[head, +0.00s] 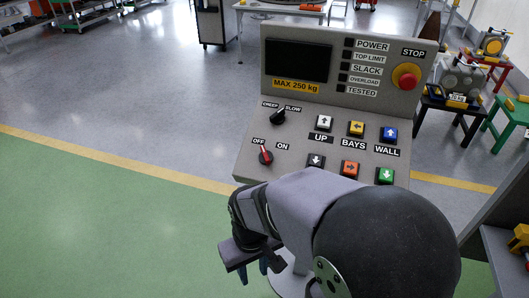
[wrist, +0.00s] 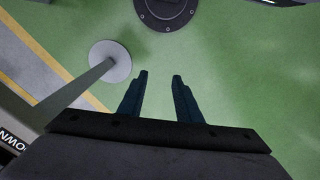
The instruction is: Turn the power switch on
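The power switch (head: 265,155) is a red rotary knob at the lower left of the grey control panel in the head view, between the labels OFF and ON. Its pointer leans up and left, toward OFF. The POWER lamp (head: 348,43) at the top of the panel looks dark. My gripper (head: 255,268) is below and in front of the panel, apart from the switch. In the wrist view my gripper (wrist: 160,78) points at the green floor, its two fingers apart with nothing between them. The switch is out of the wrist view.
A black CREEP/SLOW knob (head: 278,117) sits just above the switch. Several square arrow buttons (head: 350,168) are to its right, and a red STOP button (head: 406,77) is at the upper right. The wrist view shows a pole on a round base (wrist: 110,61). Left of the panel is free.

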